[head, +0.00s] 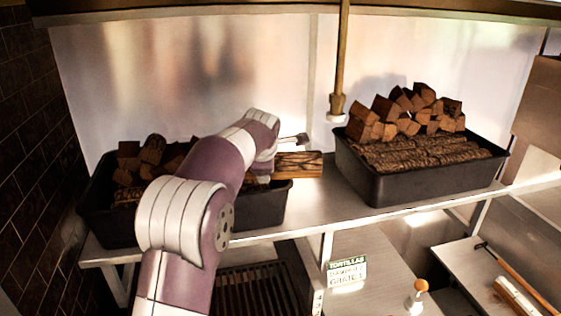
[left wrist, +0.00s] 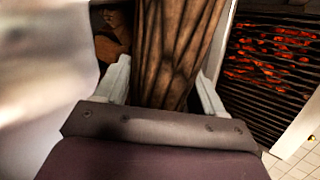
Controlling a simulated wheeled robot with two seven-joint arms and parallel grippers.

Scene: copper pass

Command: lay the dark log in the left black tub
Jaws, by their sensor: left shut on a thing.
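The dark log (head: 299,166) is brown with dark grain. In the head view it sits at the right end of the left black tub (head: 263,209), reaching past the tub's right rim; I cannot tell whether it touches the rim. My left gripper (head: 290,146) is shut on the log, which also shows between both fingers in the left wrist view (left wrist: 172,50). My left arm hides the middle of the tub and part of the log. The tub holds several wood pieces (head: 152,150) at its left. My right gripper is not in view.
A right black tub (head: 430,186) holds bark logs (head: 420,152) and a heap of split chunks (head: 405,108). Bare shelf (head: 325,208) lies between the tubs. A pole (head: 341,60) hangs above it. A grill with glowing embers (left wrist: 265,55) is lower down.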

